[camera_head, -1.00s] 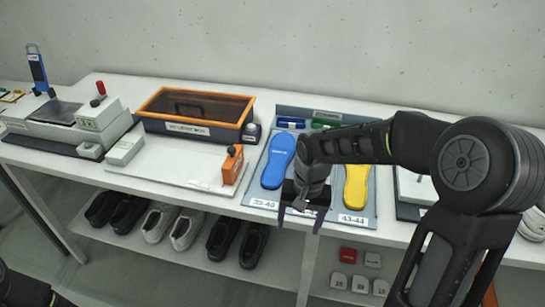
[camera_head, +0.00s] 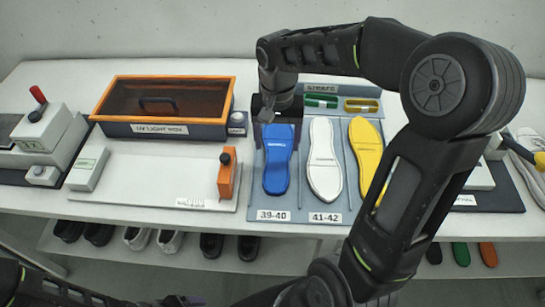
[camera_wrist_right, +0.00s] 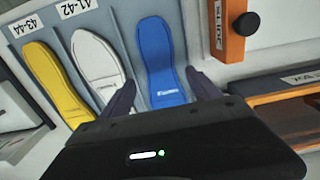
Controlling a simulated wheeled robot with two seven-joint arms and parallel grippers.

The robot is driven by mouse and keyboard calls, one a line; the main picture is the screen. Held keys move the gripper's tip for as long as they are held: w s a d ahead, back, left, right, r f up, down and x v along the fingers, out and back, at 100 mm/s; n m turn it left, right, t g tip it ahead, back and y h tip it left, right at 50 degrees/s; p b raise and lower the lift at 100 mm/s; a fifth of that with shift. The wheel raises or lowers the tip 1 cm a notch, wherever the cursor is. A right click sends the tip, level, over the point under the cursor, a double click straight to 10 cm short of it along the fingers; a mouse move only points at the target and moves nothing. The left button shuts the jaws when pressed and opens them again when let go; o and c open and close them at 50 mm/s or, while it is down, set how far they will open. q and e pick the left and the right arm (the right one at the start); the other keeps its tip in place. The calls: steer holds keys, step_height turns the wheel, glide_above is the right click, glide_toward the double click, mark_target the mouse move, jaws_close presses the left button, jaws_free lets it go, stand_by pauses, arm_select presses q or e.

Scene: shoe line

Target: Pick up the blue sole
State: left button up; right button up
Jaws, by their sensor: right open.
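The blue sole (camera_head: 279,160) lies in the left slot of the grey sole tray (camera_head: 246,214), above the label 39-40. My right gripper (camera_head: 278,108) is open and empty at the far end of the blue sole. In the right wrist view, the two fingers (camera_wrist_right: 165,92) stand on either side of the blue sole (camera_wrist_right: 160,55), with no contact visible. How high the fingers are above the sole is hard to tell.
A white sole (camera_head: 323,165) lies beside the blue one, and a yellow sole (camera_head: 366,150) is partly hidden by my right arm. An orange toggle block (camera_head: 227,178) stands left of the tray. Behind it is an orange-rimmed box (camera_head: 165,128).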

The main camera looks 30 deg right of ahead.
mark_target(277, 162)
steer(key=shift+w+f, duration=0.1)
steer(key=shift+f, duration=1.25)
steer(key=shift+d+f+p, duration=0.1)
steer(key=shift+f+p, duration=0.35)
step_height(277, 162, down, 4)
steer(key=shift+d+f+p, duration=0.1)
steer(key=shift+f+p, duration=0.05)
steer(key=shift+p, duration=0.3)
steer(key=c, duration=1.4)
step_height(277, 162, up, 10)
steer(key=shift+r+b, duration=0.1)
steer(key=shift+b, duration=0.6)
